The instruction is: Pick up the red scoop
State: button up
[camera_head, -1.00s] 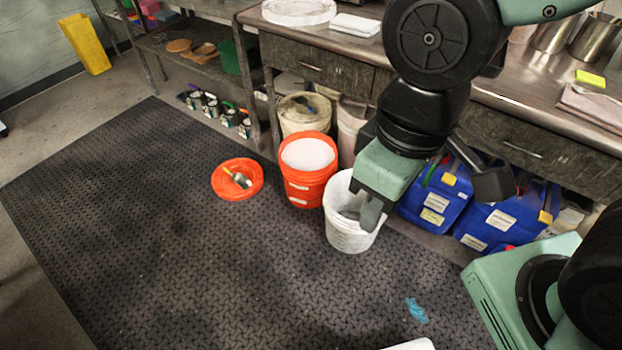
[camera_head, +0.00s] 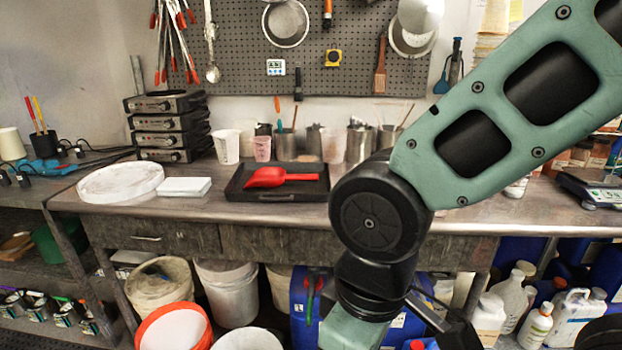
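The red scoop (camera_head: 277,177) lies in a shallow black tray (camera_head: 236,188) on the metal workbench. Its bowl is at the left and its handle points right. My arm comes in from the upper right and bends downward in front of the bench, to the right of the scoop. The fingers are out of the frame, below and in front of the bench, well apart from the scoop.
A round white lid (camera_head: 121,182) and a white block (camera_head: 185,187) lie left of the tray. Several metal beakers and a white cup (camera_head: 227,147) stand behind it. Below the bench are an orange bucket (camera_head: 172,329), white buckets and blue containers. A pegboard (camera_head: 345,60) with tools hangs behind.

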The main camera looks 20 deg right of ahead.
aim_at(266, 176)
jog(key=i+j+z, duration=0.1)
jog(key=i+z, duration=0.15)
jog(key=i, duration=1.05)
